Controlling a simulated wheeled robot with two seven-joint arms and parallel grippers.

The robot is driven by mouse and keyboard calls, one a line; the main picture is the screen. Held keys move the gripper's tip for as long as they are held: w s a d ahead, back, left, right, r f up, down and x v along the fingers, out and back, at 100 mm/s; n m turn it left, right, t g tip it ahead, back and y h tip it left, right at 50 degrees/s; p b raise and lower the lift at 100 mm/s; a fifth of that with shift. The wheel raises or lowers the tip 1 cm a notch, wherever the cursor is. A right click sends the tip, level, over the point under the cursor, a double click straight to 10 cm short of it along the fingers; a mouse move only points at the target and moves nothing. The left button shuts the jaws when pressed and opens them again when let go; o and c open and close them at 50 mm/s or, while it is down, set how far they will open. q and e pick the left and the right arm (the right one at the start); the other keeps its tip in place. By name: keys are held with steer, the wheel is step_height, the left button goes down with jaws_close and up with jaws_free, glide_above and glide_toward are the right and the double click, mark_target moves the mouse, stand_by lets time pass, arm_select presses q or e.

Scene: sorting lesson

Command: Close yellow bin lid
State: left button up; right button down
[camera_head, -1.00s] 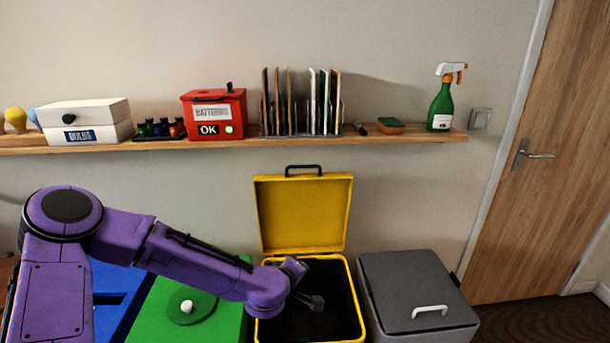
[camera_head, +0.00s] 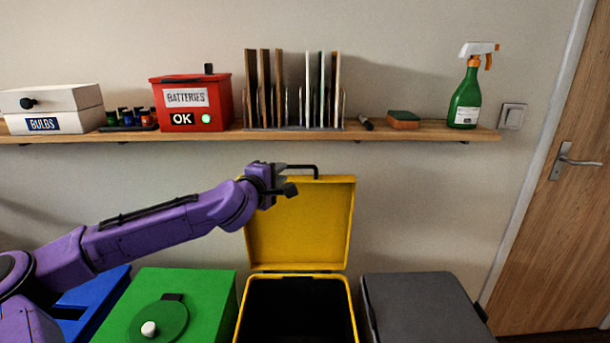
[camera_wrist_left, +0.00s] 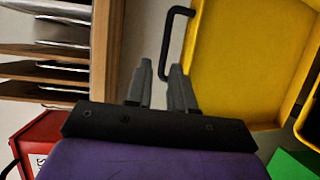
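The yellow bin (camera_head: 240,318) stands open at the lower middle of the head view, its dark inside showing. Its yellow lid (camera_head: 305,232) stands upright against the wall, hinged at the bin's back edge. My right gripper is out of view.
A wooden shelf (camera_head: 370,133) runs above the lid, with a red batteries box (camera_head: 190,118), a rack of upright boards and a spray bottle (camera_head: 465,103). A green bin (camera_head: 205,290) and a grey bin (camera_head: 420,300) flank the yellow one.

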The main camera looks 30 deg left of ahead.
mark_target(295, 168)
arm_select(q)
steer(key=w, duration=0.3)
steer(key=w+a+f, duration=0.1)
steer(key=w, duration=0.3)
steer(key=w+f, duration=0.1)
steer(key=w, duration=0.3)
steer(key=shift+w+a, duration=0.2)
jaws_close()
